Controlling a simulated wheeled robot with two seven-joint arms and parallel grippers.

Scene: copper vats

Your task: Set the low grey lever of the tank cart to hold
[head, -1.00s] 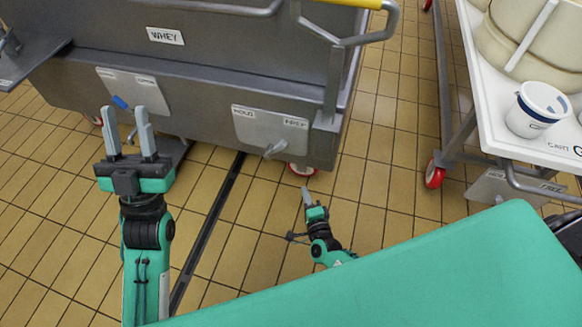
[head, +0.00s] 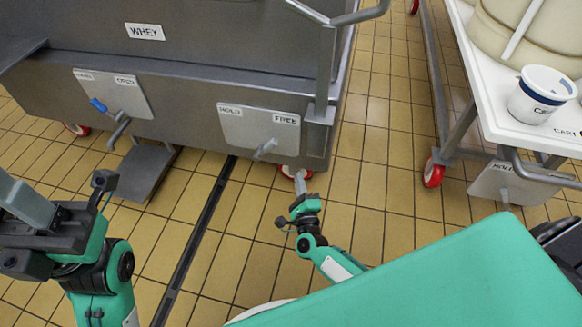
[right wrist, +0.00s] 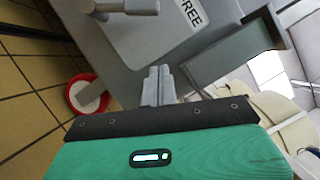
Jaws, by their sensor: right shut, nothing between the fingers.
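The tank cart (head: 190,90) is a dark grey metal tank marked WHEY. Low on its right side, a light plate (head: 240,128) carries the labels HOLD at left and FREE at right. The low grey lever (head: 265,149) sticks out at the plate's lower edge; I cannot tell which label it is set to. In the right wrist view the lever (right wrist: 125,7) is at the top, partly cut off. My right gripper (head: 300,178) is shut and empty, below and right of the lever, apart from it. My left gripper (head: 35,210) is at the lower left, away from the cart; its jaw gap is unclear.
A second plate (head: 112,90) with a blue-handled lever (head: 98,105) is left on the cart. A red wheel (head: 290,172) is near my right gripper. Tiled floor between the carts is clear.

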